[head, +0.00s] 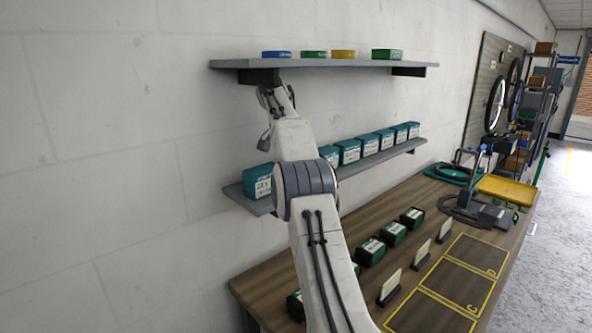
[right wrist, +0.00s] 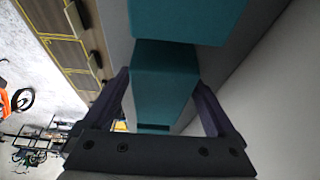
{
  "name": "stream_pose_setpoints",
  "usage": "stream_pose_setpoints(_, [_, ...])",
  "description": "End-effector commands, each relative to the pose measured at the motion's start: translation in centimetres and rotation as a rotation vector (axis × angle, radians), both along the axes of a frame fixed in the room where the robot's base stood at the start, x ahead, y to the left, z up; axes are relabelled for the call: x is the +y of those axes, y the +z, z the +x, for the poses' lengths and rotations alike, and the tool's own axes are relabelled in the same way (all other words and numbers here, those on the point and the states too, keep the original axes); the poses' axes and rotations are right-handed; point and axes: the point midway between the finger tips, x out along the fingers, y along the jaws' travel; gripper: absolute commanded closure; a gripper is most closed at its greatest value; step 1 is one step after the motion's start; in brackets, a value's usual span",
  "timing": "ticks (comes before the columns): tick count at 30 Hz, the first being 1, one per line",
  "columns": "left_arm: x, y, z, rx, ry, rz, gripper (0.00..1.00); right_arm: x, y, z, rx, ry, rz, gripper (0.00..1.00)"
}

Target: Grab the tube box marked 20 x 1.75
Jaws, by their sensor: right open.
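A row of teal tube boxes stands on the lower shelf; the nearest box (head: 258,181) sits left of my arm, and others such as this teal box (head: 348,151) run off to the right. Their white labels are too small to read, so I cannot tell which is marked 20 x 1.75. In the right wrist view my right gripper (right wrist: 162,80) is open, and a teal box (right wrist: 165,72) shows between its fingers; I cannot tell whether they touch it. Another teal box (right wrist: 185,20) is above it. In the head view my arm hides part of the row. My left gripper is not in view.
The upper shelf (head: 330,63) holds several small blue, green and yellow boxes above the lower shelf (head: 355,167). The bench (head: 265,277) below carries dark green boxes (head: 392,233), white cards and yellow-outlined areas. A yellow tray (head: 507,190) lies at its far end.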

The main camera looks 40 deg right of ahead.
Motion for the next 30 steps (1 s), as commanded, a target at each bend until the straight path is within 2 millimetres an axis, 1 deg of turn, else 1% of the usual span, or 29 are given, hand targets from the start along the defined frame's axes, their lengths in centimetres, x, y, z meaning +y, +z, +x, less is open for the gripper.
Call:
stream_pose_setpoints(2, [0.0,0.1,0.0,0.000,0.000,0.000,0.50,0.0,0.1,0.0,0.000,-0.001,-0.001,0.09])
stream_pose_setpoints(5, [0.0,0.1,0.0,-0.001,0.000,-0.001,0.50,0.0,0.1,0.0,0.000,-0.001,-0.001,0.43])
stream_pose_setpoints(6, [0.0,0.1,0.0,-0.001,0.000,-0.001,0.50,0.0,0.1,0.0,0.000,-0.001,0.000,0.58])
stream_pose_setpoints(8, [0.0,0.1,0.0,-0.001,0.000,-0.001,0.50,0.0,0.1,0.0,0.000,0.000,-0.001,0.81])
stream_pose_setpoints(9, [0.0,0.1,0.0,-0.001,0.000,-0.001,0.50,0.0,0.1,0.0,0.000,0.000,0.000,0.97])
stream_pose_setpoints(10, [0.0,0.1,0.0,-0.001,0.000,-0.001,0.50,0.0,0.1,0.0,0.000,0.000,0.000,1.00])
stream_pose_setpoints(20, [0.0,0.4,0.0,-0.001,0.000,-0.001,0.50,0.0,0.5,0.0,-0.001,-0.001,-0.001,1.00])
stream_pose_setpoints(26, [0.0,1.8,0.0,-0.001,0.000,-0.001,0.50,0.0,2.0,0.0,-0.002,-0.001,-0.002,1.00])
stream_pose_setpoints(28, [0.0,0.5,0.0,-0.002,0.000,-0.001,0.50,-0.1,1.3,-0.5,-0.002,-0.001,-0.002,1.00])
stream_pose_setpoints(30, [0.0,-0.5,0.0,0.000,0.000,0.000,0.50,-0.1,1.2,-1.2,-0.002,-0.001,-0.002,1.00])
